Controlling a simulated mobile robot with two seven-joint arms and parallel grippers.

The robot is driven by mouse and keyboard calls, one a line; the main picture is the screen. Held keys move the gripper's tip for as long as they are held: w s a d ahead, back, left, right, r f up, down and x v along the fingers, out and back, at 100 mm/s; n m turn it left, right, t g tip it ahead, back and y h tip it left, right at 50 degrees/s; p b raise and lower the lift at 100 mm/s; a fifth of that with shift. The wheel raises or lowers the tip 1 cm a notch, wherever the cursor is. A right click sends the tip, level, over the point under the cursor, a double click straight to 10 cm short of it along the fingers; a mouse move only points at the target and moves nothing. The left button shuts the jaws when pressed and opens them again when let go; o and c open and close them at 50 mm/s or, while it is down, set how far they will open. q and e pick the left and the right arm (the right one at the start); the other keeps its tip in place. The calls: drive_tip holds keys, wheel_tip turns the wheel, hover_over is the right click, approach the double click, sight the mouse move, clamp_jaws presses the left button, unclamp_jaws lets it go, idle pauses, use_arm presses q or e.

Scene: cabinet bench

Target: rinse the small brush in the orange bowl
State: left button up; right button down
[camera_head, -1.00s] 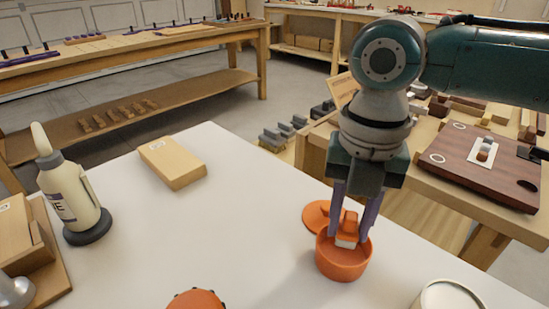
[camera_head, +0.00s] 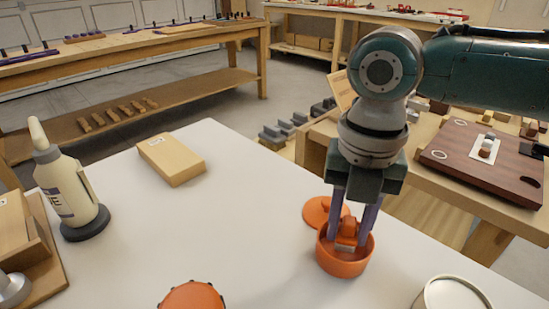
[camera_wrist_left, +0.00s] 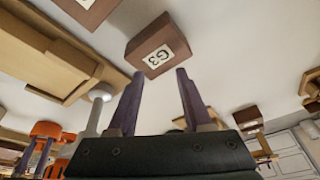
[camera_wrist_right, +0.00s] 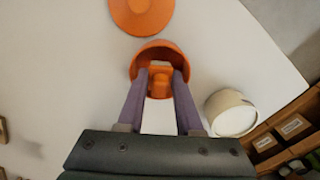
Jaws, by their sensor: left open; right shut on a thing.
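The orange bowl (camera_head: 342,266) stands on the white table at the right in the head view. My right gripper (camera_head: 347,243) points down with its purple fingertips inside the bowl's rim. It is shut on the small brush (camera_head: 346,229), which has an orange handle and a pale lower end. The brush is inside the bowl; its lowest part is partly hidden by the front wall. The right wrist view shows the brush (camera_wrist_right: 160,86) between the fingers, within the bowl (camera_wrist_right: 147,53). My left gripper (camera_wrist_left: 158,76) is open and empty in the left wrist view.
A flat orange disc (camera_head: 316,210) lies behind the bowl. A white round container (camera_head: 450,296) stands at front right, and an orange round object (camera_head: 193,297) at the front edge. A cream bottle (camera_head: 70,195) and tan block (camera_head: 171,160) are left. The table's middle is clear.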

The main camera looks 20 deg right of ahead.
use_arm(q)
drive_tip(key=shift+f, duration=0.1)
use_arm(e)
drive_tip(key=shift+f, duration=0.2)
use_arm(q)
drive_tip(key=shift+f+b, duration=0.25)
drive_tip(key=shift+b, duration=0.1)
use_arm(e)
drive_tip(key=shift+f, duration=0.55)
use_arm(q)
drive_tip(key=shift+d+r+p, duration=0.1)
drive_tip(key=shift+r+p, duration=0.25)
use_arm(e)
drive_tip(key=shift+r, duration=0.2)
use_arm(q)
drive_tip(key=shift+r, duration=0.15)
drive_tip(key=shift+r, duration=0.1)
use_arm(e)
drive_tip(key=shift+f, duration=0.2)
use_arm(q)
drive_tip(key=shift+r+p, duration=0.4)
drive_tip(key=shift+p, duration=0.25)
use_arm(e)
drive_tip(key=shift+r, duration=0.25)
drive_tip(key=shift+f, duration=0.25)
idle(0.9)
use_arm(q)
drive_tip(key=shift+r+p, duration=0.45)
use_arm(e)
drive_tip(key=shift+r, duration=0.25)
